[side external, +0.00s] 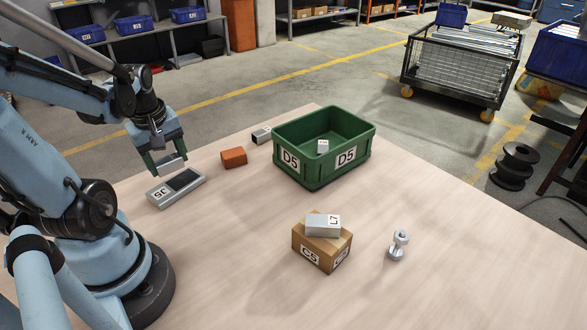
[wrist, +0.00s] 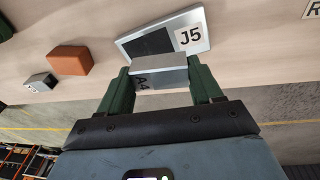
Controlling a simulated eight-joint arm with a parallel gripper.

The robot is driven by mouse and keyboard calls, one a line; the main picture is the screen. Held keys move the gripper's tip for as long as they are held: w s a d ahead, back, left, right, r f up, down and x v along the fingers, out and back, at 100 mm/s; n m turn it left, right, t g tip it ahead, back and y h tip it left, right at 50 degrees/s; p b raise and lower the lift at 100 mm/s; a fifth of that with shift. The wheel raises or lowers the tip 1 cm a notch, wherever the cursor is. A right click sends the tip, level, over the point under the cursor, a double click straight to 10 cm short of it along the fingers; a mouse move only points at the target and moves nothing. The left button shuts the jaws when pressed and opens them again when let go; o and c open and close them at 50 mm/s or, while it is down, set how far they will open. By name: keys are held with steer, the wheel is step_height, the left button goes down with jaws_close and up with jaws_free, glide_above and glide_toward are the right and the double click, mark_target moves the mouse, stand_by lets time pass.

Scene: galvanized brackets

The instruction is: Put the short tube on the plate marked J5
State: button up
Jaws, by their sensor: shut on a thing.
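My gripper (side external: 167,160) is shut on a short grey metal piece (wrist: 160,70), which I take as the short tube. It is box-shaped and marked A4, and both its ends are hidden by the fingers. The plate marked J5 (side external: 173,189) lies flat on the table below my gripper. It is grey with a dark panel beside its label. In the side view the tube hangs just above the plate's far edge, apart from it. In the wrist view the tube overlaps the near edge of the plate (wrist: 170,38).
An orange block (side external: 233,157) and a small grey piece with a dark end (side external: 262,134) lie right of the plate. A green D5 bin (side external: 330,170) stands beyond. A cardboard box (side external: 322,256) bears an L7 block (side external: 322,225).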

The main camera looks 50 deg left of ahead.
mark_target(170, 171)
steer(key=shift+f, duration=2.05)
steer(key=shift+f, duration=0.15)
steer(key=o, duration=1.2)
steer(key=shift+c, duration=0.2)
steer(key=shift+s+d+r, duration=0.55)
steer(key=shift+d+r, duration=0.15)
steer(key=shift+r, duration=5.3)
steer(key=w+d+m+t, duration=0.3)
steer(key=w+d+m, duration=0.3)
steer(key=d+m, duration=0.3)
steer(key=w+d+m+t+h, duration=0.1)
steer(key=w+d+m+t, duration=0.2)
steer(key=w+d+m, duration=0.3)
steer(key=d+m, duration=0.3)
steer(key=shift+w+f, duration=0.2)
steer(key=shift+w, duration=0.2)
